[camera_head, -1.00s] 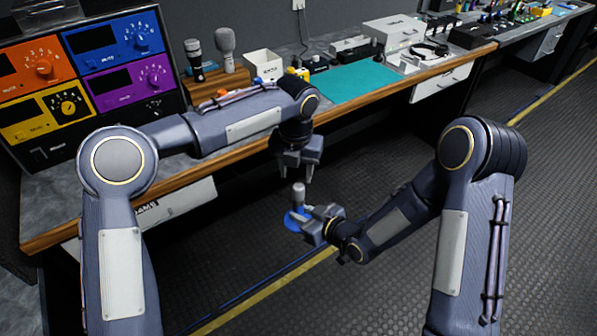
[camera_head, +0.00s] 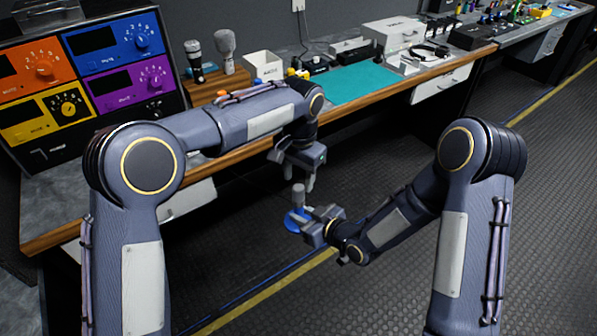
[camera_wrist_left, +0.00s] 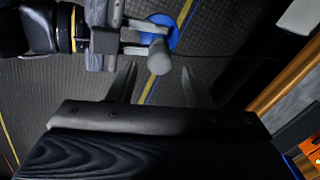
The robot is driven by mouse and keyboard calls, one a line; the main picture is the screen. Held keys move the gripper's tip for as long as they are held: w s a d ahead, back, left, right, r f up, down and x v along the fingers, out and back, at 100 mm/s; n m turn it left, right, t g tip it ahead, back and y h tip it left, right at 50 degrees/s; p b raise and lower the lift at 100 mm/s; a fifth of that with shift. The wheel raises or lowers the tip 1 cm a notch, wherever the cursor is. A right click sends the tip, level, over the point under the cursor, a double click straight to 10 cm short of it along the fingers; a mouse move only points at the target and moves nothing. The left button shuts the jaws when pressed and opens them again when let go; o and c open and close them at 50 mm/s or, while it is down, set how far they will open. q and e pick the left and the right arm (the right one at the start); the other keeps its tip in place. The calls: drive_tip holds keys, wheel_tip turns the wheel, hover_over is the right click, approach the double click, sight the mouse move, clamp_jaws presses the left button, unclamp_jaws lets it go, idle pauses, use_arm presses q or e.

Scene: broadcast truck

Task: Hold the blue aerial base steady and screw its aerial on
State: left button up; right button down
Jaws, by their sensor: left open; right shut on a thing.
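The blue aerial base (camera_head: 293,224) is a round blue disc held in the air in front of the bench. It also shows in the left wrist view (camera_wrist_left: 172,36). A grey cylinder (camera_head: 298,196), which looks like the aerial, stands upright on it; I cannot tell whether it is screwed in. My right gripper (camera_head: 308,222) is shut on the base from the right, its fingers close to the foot of the cylinder. My left gripper (camera_head: 299,181) is open and points down just above the cylinder. In the left wrist view the cylinder's end (camera_wrist_left: 158,62) lies between the left fingertips.
The bench's wooden front edge (camera_head: 230,160) runs behind my left arm. A teal mat (camera_head: 352,84), a white bin (camera_head: 264,66), microphones (camera_head: 225,48) and a coloured control panel (camera_head: 85,75) are on the bench. The floor space around the base is free.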

sight(299, 195)
use_arm(q)
drive_tip(key=n, duration=0.5)
drive_tip(key=shift+r, duration=0.25)
drive_tip(key=n, duration=0.4)
drive_tip(key=shift+r+n, duration=0.2)
drive_tip(key=shift+n, duration=0.2)
wheel_tip(299, 195, down, 8)
drive_tip(key=shift+f, duration=0.1)
